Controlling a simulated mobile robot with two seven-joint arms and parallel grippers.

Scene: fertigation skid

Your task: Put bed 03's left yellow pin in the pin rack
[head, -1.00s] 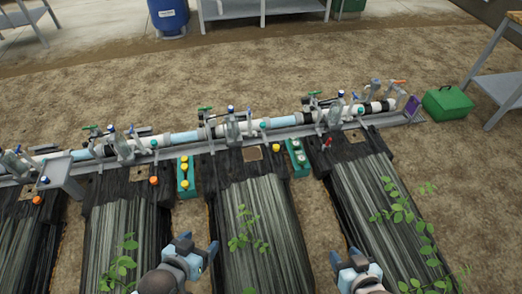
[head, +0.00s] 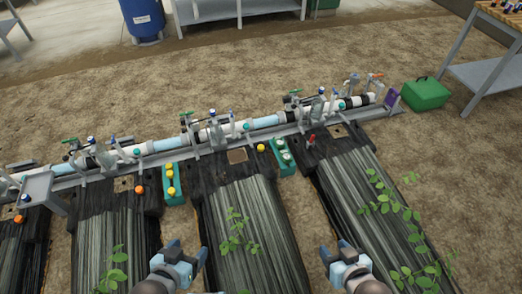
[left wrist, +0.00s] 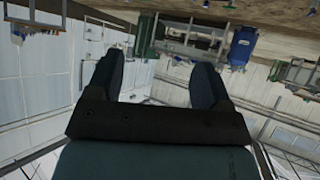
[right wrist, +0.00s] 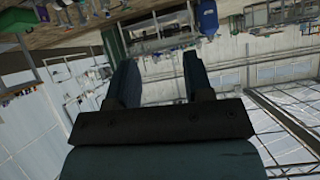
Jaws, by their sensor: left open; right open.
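A yellow pin (head: 260,147) stands at the head of a black-covered bed (head: 245,200) in the middle of the head view. I cannot read bed numbers, so I cannot tell which bed is 03. A green rack (head: 172,184) with several yellow tops stands left of that bed. Another green rack (head: 283,158) with pale tops stands just right of the yellow pin. I cannot tell which is the pin rack. My left gripper (head: 187,253) is open and empty over the near part of the beds. My right gripper (head: 335,251) is open and empty, further right. Both are well short of the pin.
A pipe manifold (head: 265,122) with valves and upright fittings runs behind the beds. Orange pins (head: 139,190) and a red pin (head: 311,139) stand at other bed heads. A grey stand (head: 38,188) is at left. A green box (head: 426,93) and a table (head: 485,75) are at right.

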